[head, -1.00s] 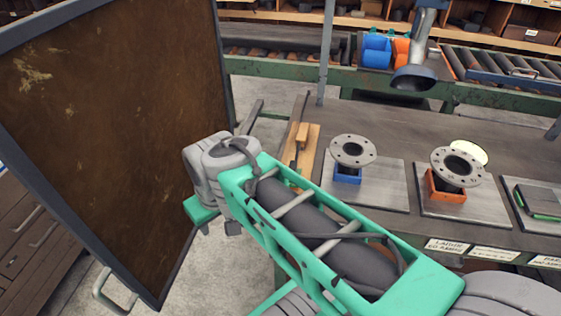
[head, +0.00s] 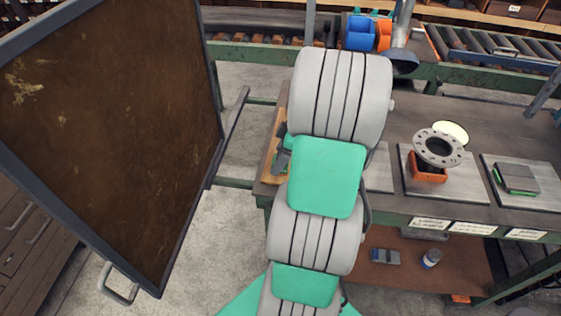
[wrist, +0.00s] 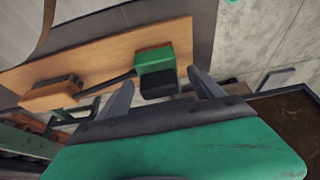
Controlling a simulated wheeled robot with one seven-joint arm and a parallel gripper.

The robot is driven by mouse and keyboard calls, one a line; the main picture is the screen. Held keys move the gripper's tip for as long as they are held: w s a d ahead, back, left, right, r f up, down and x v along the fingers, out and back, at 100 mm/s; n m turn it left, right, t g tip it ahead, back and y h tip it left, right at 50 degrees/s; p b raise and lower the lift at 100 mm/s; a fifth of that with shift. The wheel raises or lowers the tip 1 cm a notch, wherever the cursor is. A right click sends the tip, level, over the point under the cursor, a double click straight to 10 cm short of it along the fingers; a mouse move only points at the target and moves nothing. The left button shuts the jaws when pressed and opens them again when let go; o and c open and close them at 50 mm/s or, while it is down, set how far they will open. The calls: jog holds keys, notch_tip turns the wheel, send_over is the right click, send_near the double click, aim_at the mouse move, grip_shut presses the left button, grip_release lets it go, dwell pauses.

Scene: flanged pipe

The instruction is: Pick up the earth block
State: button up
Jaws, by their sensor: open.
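A green block with a black lower part (wrist: 154,62) lies on a wooden board (wrist: 100,62) in the wrist view, with a dark bar running left from it; I take it for the earth block. My gripper (wrist: 160,80) is open, and the block shows between its two grey fingertips. I cannot tell whether the fingers touch it. In the head view my arm hides most of the wooden board (head: 270,170) and the block there cannot be made out clearly.
A grey block with a green edge (head: 516,178) lies on a right-hand plate. A flanged pipe (head: 438,148) stands in an orange holder (head: 428,174) on the bench. A large brown panel (head: 110,130) stands close on the left. Bare floor (head: 225,210) shows between panel and bench.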

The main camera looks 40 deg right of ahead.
jog(key=shift+x, duration=1.15)
jog(key=shift+c, duration=0.5)
jog(key=c, duration=1.4)
